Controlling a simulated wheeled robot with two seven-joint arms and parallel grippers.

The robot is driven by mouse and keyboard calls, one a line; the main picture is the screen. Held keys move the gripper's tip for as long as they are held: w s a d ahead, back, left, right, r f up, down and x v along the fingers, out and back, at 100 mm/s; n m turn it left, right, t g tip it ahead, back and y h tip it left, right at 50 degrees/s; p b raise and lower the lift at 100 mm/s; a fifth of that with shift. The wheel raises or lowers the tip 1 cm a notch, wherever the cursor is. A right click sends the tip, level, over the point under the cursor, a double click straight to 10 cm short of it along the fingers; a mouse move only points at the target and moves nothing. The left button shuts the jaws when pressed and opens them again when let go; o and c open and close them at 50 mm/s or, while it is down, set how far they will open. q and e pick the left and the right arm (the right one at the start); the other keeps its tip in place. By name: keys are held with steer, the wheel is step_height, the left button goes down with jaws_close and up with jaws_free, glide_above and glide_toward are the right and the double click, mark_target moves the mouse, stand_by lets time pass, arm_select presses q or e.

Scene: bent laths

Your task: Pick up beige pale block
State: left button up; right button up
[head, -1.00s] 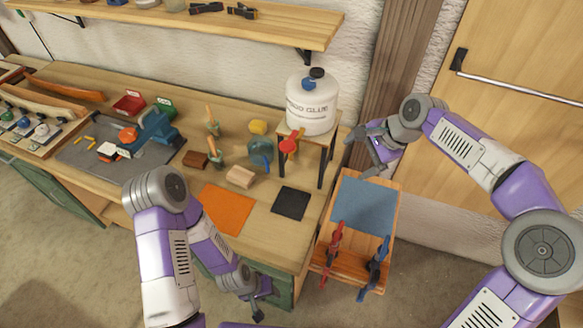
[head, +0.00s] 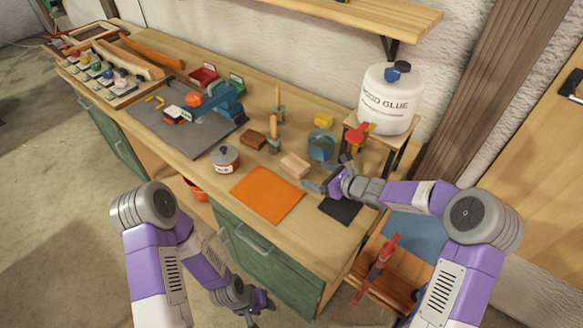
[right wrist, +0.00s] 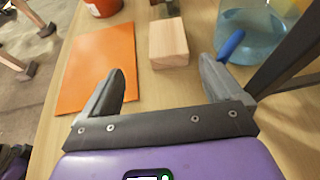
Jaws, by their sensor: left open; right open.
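The beige pale block (head: 295,165) lies on the workbench between the orange mat and the blue-tinted jar. In the right wrist view the block (right wrist: 169,43) lies ahead of the fingertips, roughly between their lines and apart from them. My right gripper (head: 318,183) is open and empty, just to the right of the block; its two fingers also show in the right wrist view (right wrist: 163,72). My left gripper (head: 258,306) is open and low in front of the bench, far from the block.
An orange mat (head: 267,194) and a dark mat (head: 339,209) lie near the block. A blue-tinted jar (head: 321,146) stands close behind it. A glue jug (head: 388,98) sits on a small stand at right. A brown block (head: 253,139) and a lidded pot (head: 225,158) lie further left.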

mark_target(302, 168)
steer(key=shift+w+f, duration=0.15)
steer(key=shift+w, duration=0.2)
steer(key=x, duration=0.7)
steer(key=shift+w+d+f+b, duration=0.2)
steer(key=shift+w+b, duration=0.05)
steer(key=shift+b, duration=0.05)
steer(key=c, duration=1.1)
steer(key=shift+s+r, duration=0.1)
steer(key=shift+r, duration=0.05)
